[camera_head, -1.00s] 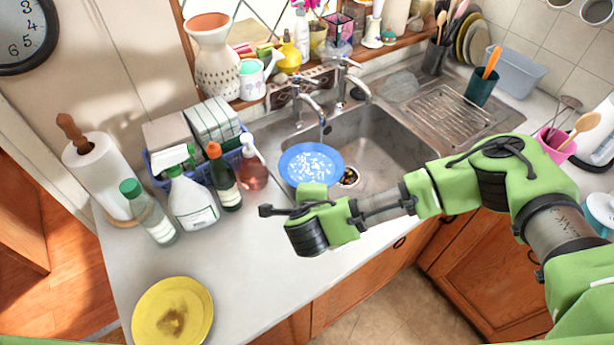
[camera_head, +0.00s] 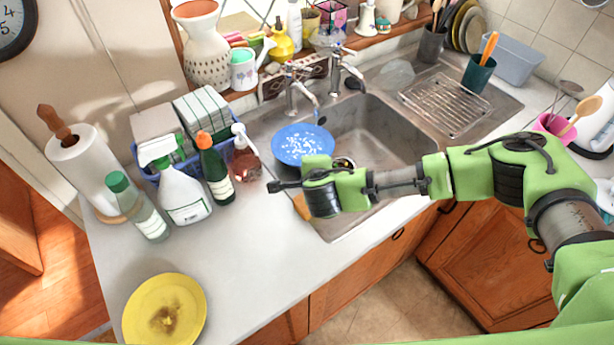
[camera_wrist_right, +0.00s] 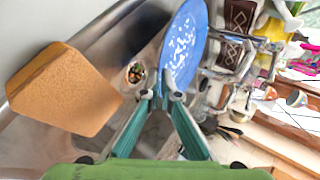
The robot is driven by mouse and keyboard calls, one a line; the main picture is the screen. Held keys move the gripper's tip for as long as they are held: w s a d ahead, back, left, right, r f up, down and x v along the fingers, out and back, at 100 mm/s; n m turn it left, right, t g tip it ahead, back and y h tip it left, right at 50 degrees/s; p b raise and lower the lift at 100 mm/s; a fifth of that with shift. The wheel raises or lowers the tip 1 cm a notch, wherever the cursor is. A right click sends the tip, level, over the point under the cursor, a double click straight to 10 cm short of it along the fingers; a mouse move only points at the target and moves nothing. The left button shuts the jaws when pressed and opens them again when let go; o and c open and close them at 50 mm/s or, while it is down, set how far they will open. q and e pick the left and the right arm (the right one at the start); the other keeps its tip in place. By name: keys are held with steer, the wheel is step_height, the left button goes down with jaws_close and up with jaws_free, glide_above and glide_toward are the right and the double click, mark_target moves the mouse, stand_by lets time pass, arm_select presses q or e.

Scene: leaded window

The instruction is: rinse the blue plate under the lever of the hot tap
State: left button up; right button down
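The blue plate (camera_head: 302,143), with white patches on its face, is held over the left end of the sink, just below and in front of the left tap (camera_head: 293,90). A second tap (camera_head: 345,72) stands to its right. I cannot tell which tap is hot or whether water runs. In the right wrist view, my right gripper (camera_wrist_right: 165,98) is shut on the lower edge of the blue plate (camera_wrist_right: 184,45). In the head view, its wrist hides the fingertips. My left gripper is not in view.
A sponge (camera_wrist_right: 65,88) lies by the sink's front edge, near my right wrist. The metal sink (camera_head: 385,140) has free room right of the plate. Bottles, including a spray bottle (camera_head: 180,190), stand left. A stained yellow plate (camera_head: 165,310) lies on the front-left counter.

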mark_target(324, 148)
steer(key=w+b, duration=0.1)
steer(key=w+d+b, duration=0.1)
steer(key=w+f+b, duration=0.1)
steer(key=w, duration=0.1)
steer(key=shift+d, duration=0.35)
steer(key=shift+w+d+r, duration=0.15)
steer(key=shift+w, duration=0.3)
steer(key=shift+w+d+p, duration=0.3)
steer(key=shift+w+p, duration=0.1)
steer(key=shift+w, duration=0.25)
steer(key=shift+w+d+f, duration=0.15)
steer(key=shift+w+f, duration=0.05)
steer(key=shift+w, duration=0.2)
steer(key=shift+w+d+f, duration=0.15)
steer(key=shift+w+f, duration=0.05)
steer(key=shift+w, duration=0.2)
steer(key=shift+d, duration=0.1)
steer(key=shift+s+d+r+p, duration=0.15)
steer(key=shift+d+p, duration=0.1)
steer(key=shift+p, duration=0.3)
steer(key=shift+s+d, duration=0.1)
steer(key=shift+d, duration=0.15)
steer(key=shift+s+a+p, duration=0.1)
steer(key=shift+p, duration=0.2)
